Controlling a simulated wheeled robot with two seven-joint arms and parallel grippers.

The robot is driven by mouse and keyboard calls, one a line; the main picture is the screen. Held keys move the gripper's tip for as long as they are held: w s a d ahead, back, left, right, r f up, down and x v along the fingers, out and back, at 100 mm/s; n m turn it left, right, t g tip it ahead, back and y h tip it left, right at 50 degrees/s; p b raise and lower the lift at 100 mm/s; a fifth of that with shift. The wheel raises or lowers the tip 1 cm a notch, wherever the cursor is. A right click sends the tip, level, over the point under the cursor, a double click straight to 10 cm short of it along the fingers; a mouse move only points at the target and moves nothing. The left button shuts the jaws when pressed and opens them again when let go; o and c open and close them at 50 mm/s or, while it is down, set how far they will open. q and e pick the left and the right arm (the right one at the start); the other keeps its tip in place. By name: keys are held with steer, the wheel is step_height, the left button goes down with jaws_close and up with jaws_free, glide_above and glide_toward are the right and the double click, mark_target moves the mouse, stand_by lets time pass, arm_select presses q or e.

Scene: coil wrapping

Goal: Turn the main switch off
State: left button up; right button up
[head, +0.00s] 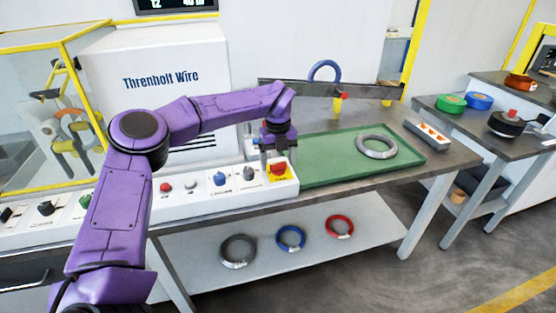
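The control panel (230,200) is a long white box along the front left of the bench. A red knob on a yellow plate (278,168) sits at its right end and looks like the main switch. My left gripper (277,157) points down just above this knob, its two fingers apart on either side. I cannot tell whether they touch it. The way the knob is turned is too small to read. My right gripper is not in view.
The panel also carries a grey knob (249,173), a blue knob (220,179) and a red button (166,187). A green tray (330,170) with a grey coil (376,146) lies to the right. A dark bar with a blue ring (324,68) stands behind.

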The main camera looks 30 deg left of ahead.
mark_target(278, 163)
arm_select(q)
step_height(278, 163, up, 10)
steer(key=shift+r, duration=0.25)
stand_by(0.3)
stand_by(0.3)
